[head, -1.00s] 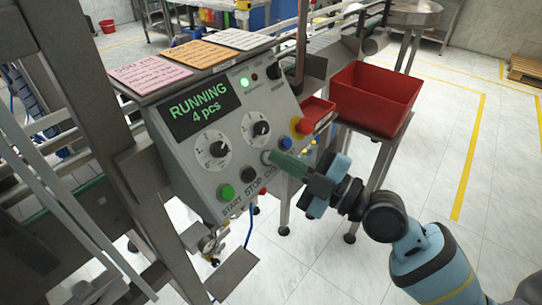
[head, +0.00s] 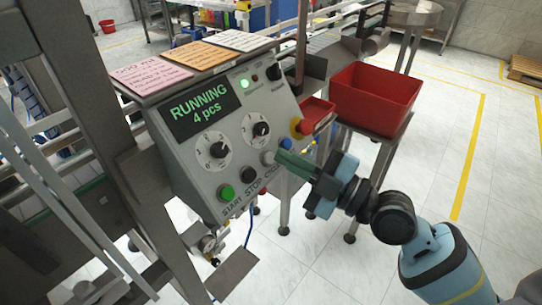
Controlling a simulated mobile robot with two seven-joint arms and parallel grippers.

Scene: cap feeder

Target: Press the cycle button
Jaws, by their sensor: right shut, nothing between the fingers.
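The grey control panel (head: 213,183) is tilted toward me on the left of the head view. A narrow gap seems to show between fingertips and button. The display (head: 200,108) reads RUNNING with a piece count. My left gripper is out of view.
The green start button (head: 226,192) and black stop button (head: 248,175) sit left of the cycle button. A blue button (head: 285,144) and a red emergency knob (head: 304,127) are close above my fingers. A red bin (head: 375,95) stands behind on a metal stand.

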